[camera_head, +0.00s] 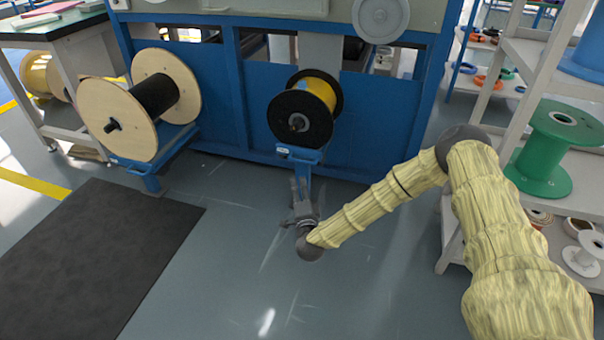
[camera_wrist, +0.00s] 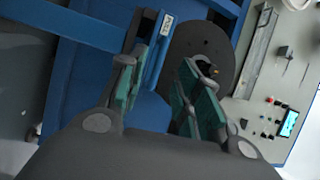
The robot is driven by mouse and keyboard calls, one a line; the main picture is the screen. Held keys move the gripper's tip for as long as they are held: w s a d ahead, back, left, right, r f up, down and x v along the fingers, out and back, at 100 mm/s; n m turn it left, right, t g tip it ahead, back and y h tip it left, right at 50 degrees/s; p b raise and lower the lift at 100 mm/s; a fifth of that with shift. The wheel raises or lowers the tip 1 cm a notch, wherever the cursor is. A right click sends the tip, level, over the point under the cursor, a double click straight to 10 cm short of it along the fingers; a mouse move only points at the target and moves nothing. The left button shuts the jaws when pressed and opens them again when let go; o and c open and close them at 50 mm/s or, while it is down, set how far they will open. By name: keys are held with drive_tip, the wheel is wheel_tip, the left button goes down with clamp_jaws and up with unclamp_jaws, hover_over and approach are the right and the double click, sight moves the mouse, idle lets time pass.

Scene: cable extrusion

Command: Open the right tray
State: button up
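The right tray (camera_head: 302,154) is a blue bracket with a small white label. It sits low on the blue machine, under a black spool (camera_head: 300,120) wound with yellow cable. My gripper (camera_head: 300,186) is just below and in front of this tray. In the wrist view, my gripper (camera_wrist: 168,52) has its two green-padded fingers spread apart. The tray's labelled blue edge (camera_wrist: 164,30) shows close to the left finger, with the dark spool disc (camera_wrist: 208,45) beyond the fingers. I cannot tell whether a finger touches the tray.
A left tray (camera_head: 168,150) carries a wooden spool (camera_head: 140,115) with black cable. The blue machine frame (camera_head: 225,90) stands behind. A shelf (camera_head: 455,245) with a green spool (camera_head: 550,145) is at right. A dark mat (camera_head: 95,260) lies at left; the floor in front is clear.

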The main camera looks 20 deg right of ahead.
sight(302, 161)
drive_tip(key=shift+m+t+h, duration=0.3)
drive_tip(key=shift+m+h, duration=0.2)
drive_tip(key=shift+h, duration=0.1)
drive_tip(key=shift+d+b+x, duration=0.35)
drive_tip(key=shift+b+x, duration=0.5)
drive_tip(key=shift+x, duration=1.2)
drive_tip(key=shift+d+b+x, duration=0.3)
drive_tip(key=shift+b+x, duration=0.5)
drive_tip(key=shift+x, duration=1.25)
drive_tip(key=shift+d+b+x, duration=0.35)
drive_tip(key=shift+b+x, duration=0.5)
drive_tip(key=shift+x, duration=1.25)
drive_tip(key=shift+s+f, duration=0.1)
drive_tip(key=shift+s, duration=0.1)
clamp_jaws()
